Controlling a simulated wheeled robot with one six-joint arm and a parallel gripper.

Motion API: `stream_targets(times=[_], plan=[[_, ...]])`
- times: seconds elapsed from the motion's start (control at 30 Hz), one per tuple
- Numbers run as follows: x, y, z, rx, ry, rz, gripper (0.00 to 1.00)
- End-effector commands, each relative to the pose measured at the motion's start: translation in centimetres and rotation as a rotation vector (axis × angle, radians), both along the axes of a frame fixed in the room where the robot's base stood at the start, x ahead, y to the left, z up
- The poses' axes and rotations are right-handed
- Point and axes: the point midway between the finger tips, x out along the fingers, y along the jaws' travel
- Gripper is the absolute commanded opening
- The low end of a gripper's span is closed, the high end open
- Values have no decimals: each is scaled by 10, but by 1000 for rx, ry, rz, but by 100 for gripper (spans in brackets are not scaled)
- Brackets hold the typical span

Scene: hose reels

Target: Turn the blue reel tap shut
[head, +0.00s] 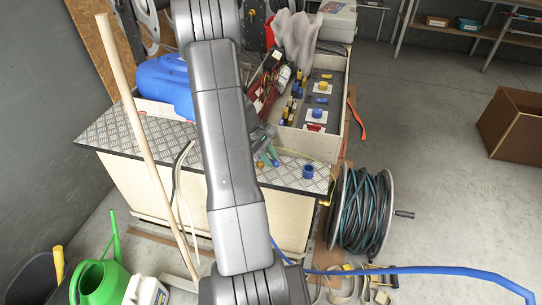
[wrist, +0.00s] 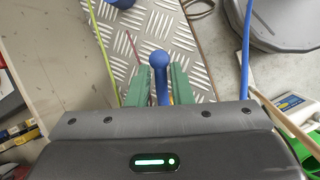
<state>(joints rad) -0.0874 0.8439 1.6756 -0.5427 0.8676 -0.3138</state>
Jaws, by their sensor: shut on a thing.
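In the wrist view, a blue tap handle (wrist: 159,60) with a rounded end stands between the two green fingers of my gripper (wrist: 156,80). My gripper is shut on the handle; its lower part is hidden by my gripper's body. In the head view, my gripper (head: 267,161) is low over the bench's checker-plate top, largely behind my arm. A small bit of the blue handle (head: 276,163) shows at its fingertips. I cannot tell the tap's valve position, since its body is hidden.
The checker-plate bench top (head: 115,130) holds a blue rounded casing (head: 165,85) and a short blue cylinder (head: 308,171). A tray of tools and fittings (head: 318,95) lies behind. A dark hose reel (head: 362,212) stands at right, near a blue hose (head: 430,270). A wooden pole (head: 140,130) leans left.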

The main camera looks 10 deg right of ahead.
Motion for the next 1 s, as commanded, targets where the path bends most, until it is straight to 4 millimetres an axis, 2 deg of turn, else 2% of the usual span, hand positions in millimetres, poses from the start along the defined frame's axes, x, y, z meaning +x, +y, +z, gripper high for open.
stream_targets(times=[0.4, 0.9, 0.93, 1.0], plan=[[-4, 6, 1, -1, -2, -182, 0], [-4, 7, 1, 0, -2, -201, 0], [-4, 7, 1, 0, -2, -201, 25], [-5, 7, 1, 0, -2, -201, 35]])
